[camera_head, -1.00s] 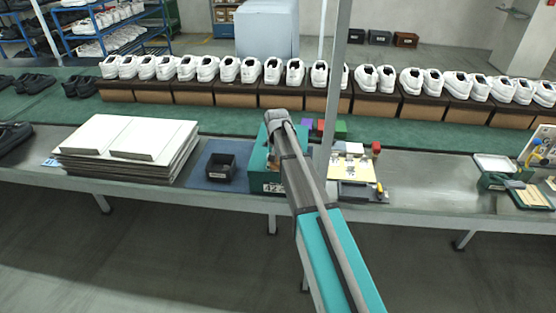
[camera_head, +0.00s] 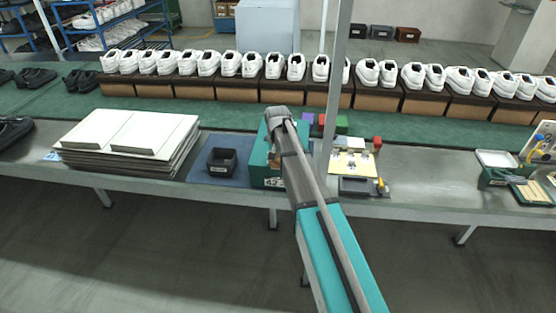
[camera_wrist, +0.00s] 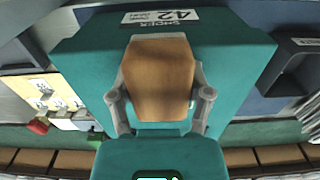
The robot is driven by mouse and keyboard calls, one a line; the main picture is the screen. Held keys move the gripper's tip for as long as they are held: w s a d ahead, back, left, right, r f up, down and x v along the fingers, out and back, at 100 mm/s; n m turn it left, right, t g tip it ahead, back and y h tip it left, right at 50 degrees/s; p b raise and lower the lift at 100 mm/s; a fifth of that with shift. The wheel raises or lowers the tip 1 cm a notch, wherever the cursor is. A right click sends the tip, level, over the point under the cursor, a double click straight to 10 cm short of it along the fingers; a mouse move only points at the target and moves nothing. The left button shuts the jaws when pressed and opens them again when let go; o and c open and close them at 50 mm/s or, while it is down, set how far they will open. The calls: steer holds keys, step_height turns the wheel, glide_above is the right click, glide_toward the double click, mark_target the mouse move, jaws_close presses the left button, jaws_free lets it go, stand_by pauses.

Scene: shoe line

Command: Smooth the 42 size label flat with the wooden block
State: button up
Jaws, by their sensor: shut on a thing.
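The wooden block (camera_wrist: 158,80) is held between the two fingers of my gripper (camera_wrist: 160,98) in the wrist view. It is over the teal shoe box (camera_wrist: 92,60), and I cannot tell whether it touches the box. The 42 size label (camera_wrist: 160,16) shows just beyond the block's far end, near the box edge, and a white strip shows at that end. In the head view the box (camera_head: 258,160) stands on the table with the label (camera_head: 274,183) low on its front, partly behind my arm. My gripper and the block are mostly hidden there.
A small black bin (camera_head: 222,162) stands on a blue mat left of the box. A stack of white boards (camera_head: 125,135) is further left. Cards (camera_head: 350,163) and a red-topped tool (camera_head: 377,143) lie to the right.

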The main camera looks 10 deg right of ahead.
steer(key=shift+w, duration=0.1)
steer(key=shift+w+d, duration=0.3)
steer(key=shift+w, duration=0.65)
steer(key=shift+w+d, duration=0.3)
steer(key=shift+w, duration=0.6)
steer(key=shift+r, duration=0.1)
steer(key=shift+r+p, duration=3)
steer(key=shift+p, duration=0.15)
steer(key=shift+r+p, duration=1.5)
